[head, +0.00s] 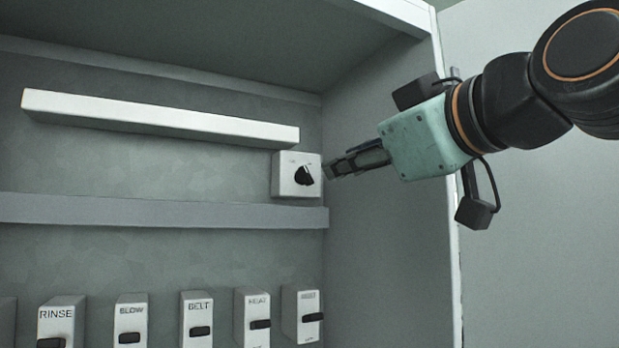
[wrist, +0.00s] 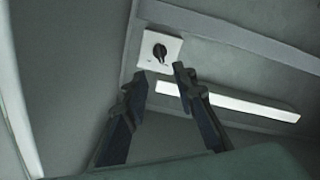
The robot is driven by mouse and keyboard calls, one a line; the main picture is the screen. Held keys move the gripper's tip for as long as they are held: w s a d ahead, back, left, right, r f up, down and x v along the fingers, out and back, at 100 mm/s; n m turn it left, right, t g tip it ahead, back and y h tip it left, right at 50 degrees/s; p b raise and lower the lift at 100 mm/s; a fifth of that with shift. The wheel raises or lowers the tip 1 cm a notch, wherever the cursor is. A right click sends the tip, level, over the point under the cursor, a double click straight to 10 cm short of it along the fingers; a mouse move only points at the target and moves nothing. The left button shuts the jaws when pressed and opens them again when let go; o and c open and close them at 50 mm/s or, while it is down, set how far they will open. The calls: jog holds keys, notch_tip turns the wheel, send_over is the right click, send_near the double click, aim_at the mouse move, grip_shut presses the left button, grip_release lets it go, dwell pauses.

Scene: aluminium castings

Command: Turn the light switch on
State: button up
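The light switch (head: 287,185) is a small white box with a black rotary knob (head: 304,176), on the back wall near the right corner, just above a grey ledge. In the head view the knob points up and right. The switch plate also shows in the wrist view (wrist: 172,45), upside down, beyond the fingertips. My gripper (head: 331,171) reaches in from the right, just beside the box. In the wrist view its two dark fingers (wrist: 159,74) are apart with nothing between them, and the knob lies ahead of the gap. I see no contact with the knob.
A long white light bar (head: 160,118) runs above the switch. The grey ledge (head: 165,211) runs below it. Several labelled switch boxes, such as RINSE (head: 62,314) and BELT (head: 198,307), line the lower wall. The cabinet's right side wall (head: 385,250) stands close to my gripper.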

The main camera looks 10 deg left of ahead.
aim_at(308, 175)
jog(key=p+x, duration=0.3)
jog(key=x, duration=0.8)
jog(key=shift+c, duration=0.4)
grip_shut()
